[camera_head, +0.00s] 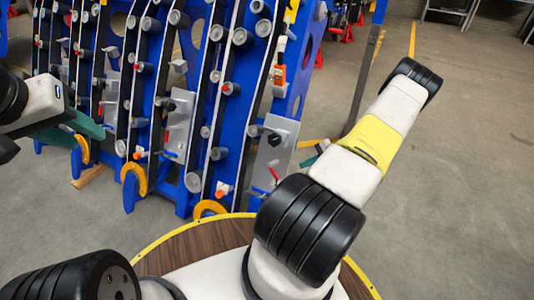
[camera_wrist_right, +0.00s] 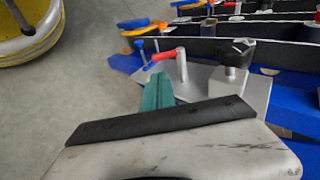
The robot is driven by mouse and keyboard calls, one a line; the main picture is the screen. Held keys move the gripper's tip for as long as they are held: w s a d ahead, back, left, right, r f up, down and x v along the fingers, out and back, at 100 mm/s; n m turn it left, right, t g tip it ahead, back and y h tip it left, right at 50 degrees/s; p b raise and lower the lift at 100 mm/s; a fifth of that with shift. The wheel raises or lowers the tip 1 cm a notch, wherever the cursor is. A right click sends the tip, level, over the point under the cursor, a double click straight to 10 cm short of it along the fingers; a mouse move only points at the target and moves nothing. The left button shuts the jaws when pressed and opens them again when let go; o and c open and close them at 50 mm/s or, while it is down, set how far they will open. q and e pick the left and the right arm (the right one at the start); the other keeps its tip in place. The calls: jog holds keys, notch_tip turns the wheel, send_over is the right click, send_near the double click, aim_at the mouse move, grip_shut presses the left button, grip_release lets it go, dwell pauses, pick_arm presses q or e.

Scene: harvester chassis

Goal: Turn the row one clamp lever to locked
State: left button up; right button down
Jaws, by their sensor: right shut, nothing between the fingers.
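A clamp lever with a red handle (camera_head: 273,174) sits on a grey plate (camera_head: 270,152) at the right end of the blue chassis. In the right wrist view the red handle (camera_wrist_right: 164,56) lies roughly sideways, joined to a light grey post. My right gripper (camera_wrist_right: 157,92) is shut and empty, its teal fingers close to the handle; I cannot tell whether they touch. In the head view only a bit of teal of the right gripper (camera_head: 309,161) shows beside the forearm. My left gripper (camera_head: 96,138) is at the left, in front of the chassis; its jaw opening is unclear.
A black knob (camera_wrist_right: 236,53) stands on the plate beside the lever. Blue chassis ribs (camera_head: 232,100) with rollers and more clamp plates fill the left and centre. Yellow-orange hooks (camera_head: 134,178) stick out low in front. The floor at the right is open.

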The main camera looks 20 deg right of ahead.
aim_at(277, 178)
jog(key=x, duration=1.4)
jog(key=shift+r, duration=0.2)
jog(key=shift+a+f+t, duration=0.2)
jog(key=shift+a+t, duration=0.05)
jog(key=shift+t, duration=0.05)
jog(key=shift+s+a+f+m+t+y, duration=0.15)
jog(key=shift+f+m+t, duration=0.1)
jog(key=shift+t, duration=0.15)
jog(key=shift+a+f+m+t+y, duration=0.15)
jog(key=shift+m+t, duration=0.1)
jog(key=shift+t, duration=0.15)
jog(key=shift+a+f+m+t, duration=0.3)
jog(key=shift+f+m+t, duration=0.2)
jog(key=shift+t, duration=0.6)
jog(key=shift+w+a+y, duration=0.2)
jog(key=shift+y, duration=0.1)
jog(key=shift+w+a+f, duration=0.2)
jog(key=shift+a+f, duration=0.3)
jog(key=shift+f, duration=0.05)
jog(key=shift+a+f, duration=0.1)
jog(key=shift+a, duration=0.1)
